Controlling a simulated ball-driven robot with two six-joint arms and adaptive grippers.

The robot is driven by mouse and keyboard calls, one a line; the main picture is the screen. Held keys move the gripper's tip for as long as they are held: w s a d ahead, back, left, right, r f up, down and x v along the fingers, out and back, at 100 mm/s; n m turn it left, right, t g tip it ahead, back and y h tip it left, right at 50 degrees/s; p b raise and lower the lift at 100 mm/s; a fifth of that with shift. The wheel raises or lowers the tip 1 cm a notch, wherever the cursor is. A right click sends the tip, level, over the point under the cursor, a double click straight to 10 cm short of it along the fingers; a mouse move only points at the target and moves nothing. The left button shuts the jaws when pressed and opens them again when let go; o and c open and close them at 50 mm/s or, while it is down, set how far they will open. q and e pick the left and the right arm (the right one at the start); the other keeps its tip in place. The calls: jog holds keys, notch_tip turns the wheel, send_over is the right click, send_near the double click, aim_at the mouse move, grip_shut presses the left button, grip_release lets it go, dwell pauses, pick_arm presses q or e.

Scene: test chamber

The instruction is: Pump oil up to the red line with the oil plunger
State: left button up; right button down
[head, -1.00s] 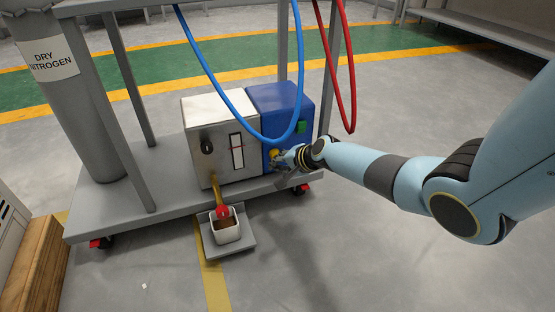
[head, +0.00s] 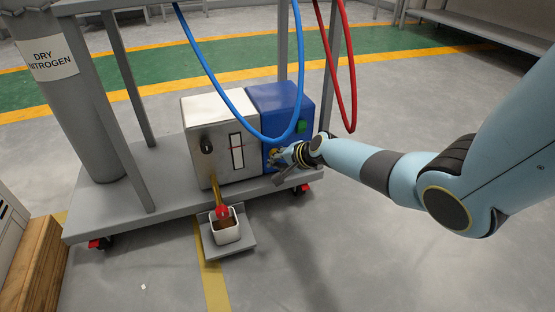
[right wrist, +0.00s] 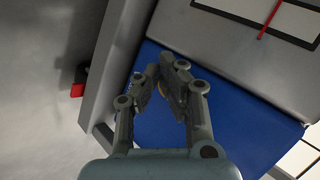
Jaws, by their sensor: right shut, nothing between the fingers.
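A silver and blue pump unit stands on the cart; its silver box (head: 205,112) carries a white sight window (head: 237,152) with a red line. The window and red line (right wrist: 270,20) also show in the right wrist view. My right gripper (head: 276,158) is at the front of the blue box (head: 278,98), fingers shut with nothing held. In the right wrist view my fingers (right wrist: 163,82) point at the blue face, and a small brass-coloured part (right wrist: 185,92) shows partly behind them. I cannot tell whether they touch it. My left gripper is out of view.
A brass pipe with a red ball (head: 222,211) ends over a white cup (head: 226,236) of brown liquid on a low plate. Blue (head: 222,88) and red (head: 350,80) hoses hang in front. A nitrogen cylinder (head: 75,110) stands left. The floor at right is clear.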

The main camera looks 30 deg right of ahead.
jog(key=shift+w+d, duration=0.15)
jog(key=shift+w, duration=0.1)
dwell(0.3)
jog(key=s, duration=0.1)
jog(key=s+p, duration=0.1)
jog(key=s, duration=0.1)
jog(key=shift+a, duration=0.4)
dwell(0.3)
jog(key=shift+s+a+p, duration=0.2)
jog(key=shift+s+p, duration=0.1)
jog(key=shift+s, duration=0.5)
jog(key=shift+s+a+p, duration=0.2)
jog(key=shift+s+p, duration=0.1)
jog(key=shift+s, duration=0.55)
jog(key=shift+s+a+p, duration=0.2)
jog(key=shift+s+p, duration=0.1)
jog(key=shift+s, duration=0.5)
jog(key=shift+s, duration=0.1)
